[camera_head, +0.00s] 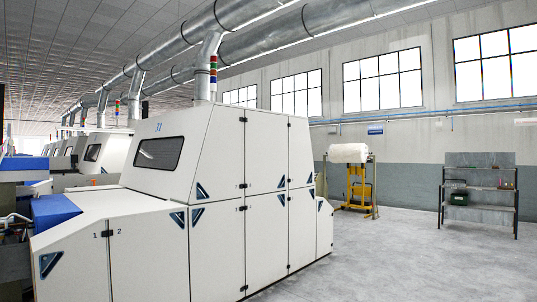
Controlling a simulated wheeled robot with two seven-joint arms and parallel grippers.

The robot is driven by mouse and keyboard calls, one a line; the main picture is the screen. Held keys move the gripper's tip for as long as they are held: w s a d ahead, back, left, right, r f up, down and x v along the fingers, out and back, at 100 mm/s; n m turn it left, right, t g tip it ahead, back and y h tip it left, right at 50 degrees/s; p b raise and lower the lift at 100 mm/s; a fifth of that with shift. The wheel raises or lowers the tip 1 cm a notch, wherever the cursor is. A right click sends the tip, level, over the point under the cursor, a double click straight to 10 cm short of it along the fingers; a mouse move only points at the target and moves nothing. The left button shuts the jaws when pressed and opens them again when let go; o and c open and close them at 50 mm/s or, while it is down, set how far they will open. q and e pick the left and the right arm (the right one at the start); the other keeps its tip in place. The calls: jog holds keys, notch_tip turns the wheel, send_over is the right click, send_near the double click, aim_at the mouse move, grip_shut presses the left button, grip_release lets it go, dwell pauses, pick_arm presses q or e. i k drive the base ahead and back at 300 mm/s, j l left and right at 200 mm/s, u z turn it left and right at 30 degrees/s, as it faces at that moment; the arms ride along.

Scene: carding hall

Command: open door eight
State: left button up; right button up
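Two low panels at the lower left carry the numbers 1 (75,265) and 2 (148,262). Along its right side are upper panels (266,150) and lower panels (266,240), with dark small fittings and marks at their edges. Those marks are too small to read, so I cannot tell which panel is door eight. Neither of my grippers is in view.
Open grey floor (400,255) lies to the right of the machine. A yellow stand (357,188) with a white roll (348,153) is at the back. A dark shelf rack (480,190) stands against the right wall. More machines (98,152) recede at the left.

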aim_at(265, 133)
jog(key=i, duration=1.1)
jog(key=i+z, duration=0.1)
jog(key=i, duration=0.5)
jog(key=i+j+z, duration=0.1)
jog(key=i, duration=0.45)
jog(key=i+j, duration=0.1)
jog(key=i, duration=0.5)
jog(key=i+j+z, duration=0.15)
jog(key=i, duration=0.45)
jog(key=i+j+z, duration=0.1)
jog(key=i, duration=1.05)
jog(key=i+l+u, duration=0.15)
jog(key=i, duration=1.05)
jog(key=l+u, duration=0.05)
